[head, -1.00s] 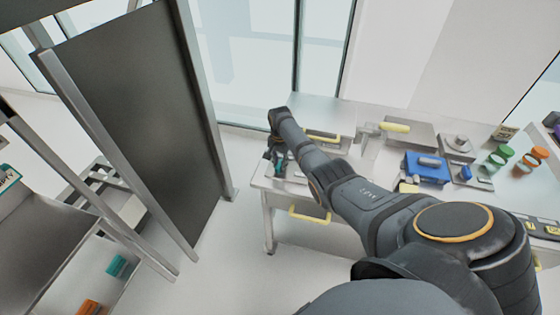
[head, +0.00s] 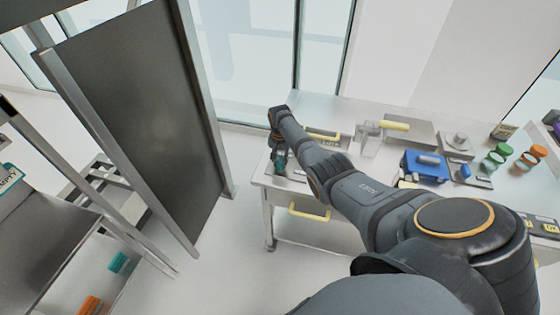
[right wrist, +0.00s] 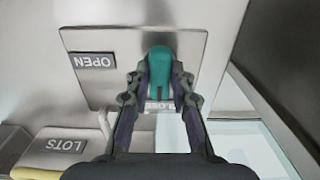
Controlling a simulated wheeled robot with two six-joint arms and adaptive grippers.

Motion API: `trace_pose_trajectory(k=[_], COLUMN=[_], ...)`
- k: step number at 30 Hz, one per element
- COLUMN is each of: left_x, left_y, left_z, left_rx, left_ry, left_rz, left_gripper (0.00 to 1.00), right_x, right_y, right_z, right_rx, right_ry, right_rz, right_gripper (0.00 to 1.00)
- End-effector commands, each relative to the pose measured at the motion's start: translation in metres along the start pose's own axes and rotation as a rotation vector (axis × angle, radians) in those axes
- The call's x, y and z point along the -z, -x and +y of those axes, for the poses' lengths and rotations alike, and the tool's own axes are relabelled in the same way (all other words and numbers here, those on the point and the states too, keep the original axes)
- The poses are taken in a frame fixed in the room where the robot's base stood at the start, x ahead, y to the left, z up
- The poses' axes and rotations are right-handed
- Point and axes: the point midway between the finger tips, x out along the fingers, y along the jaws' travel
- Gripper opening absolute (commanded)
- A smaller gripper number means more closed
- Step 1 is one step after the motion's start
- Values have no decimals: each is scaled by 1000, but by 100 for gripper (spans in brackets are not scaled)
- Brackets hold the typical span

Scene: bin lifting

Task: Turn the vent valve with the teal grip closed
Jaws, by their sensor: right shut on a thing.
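The teal grip (right wrist: 160,72) of the vent valve stands in front of a grey metal plate in the right wrist view. An OPEN label (right wrist: 93,61), upside down in this view, is on the plate to its left. A second label (right wrist: 160,107), reading roughly CLOSE, is partly hidden by the lower end of the grip and the fingers. My right gripper (right wrist: 160,90) is shut on the teal grip, one finger on each side. In the head view my right gripper (head: 279,164) is at the table's left end, small and partly hidden by my arm. My left gripper is out of view.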

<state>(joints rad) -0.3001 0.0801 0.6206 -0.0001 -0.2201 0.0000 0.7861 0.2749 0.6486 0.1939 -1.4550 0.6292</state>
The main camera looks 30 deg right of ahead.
Motion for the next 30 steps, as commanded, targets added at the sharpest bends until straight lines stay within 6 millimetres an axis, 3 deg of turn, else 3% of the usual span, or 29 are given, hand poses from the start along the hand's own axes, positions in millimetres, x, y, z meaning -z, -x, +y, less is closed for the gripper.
trace_pose_trajectory(k=[2,3,7,19,30], left_x=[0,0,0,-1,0], left_y=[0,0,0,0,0], left_z=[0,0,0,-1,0], left_rx=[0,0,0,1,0], left_ry=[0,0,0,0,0], left_rz=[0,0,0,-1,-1], left_gripper=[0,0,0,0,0], right_x=[-2,-2,-2,0,0], right_y=[-2,-2,-2,9,93], right_z=[0,0,0,0,0], right_rx=[-2,-2,-1,1,1], right_ry=[2,2,1,-1,0], right_rz=[-6,-6,-4,0,1], right_gripper=[0,28,45,45,45])
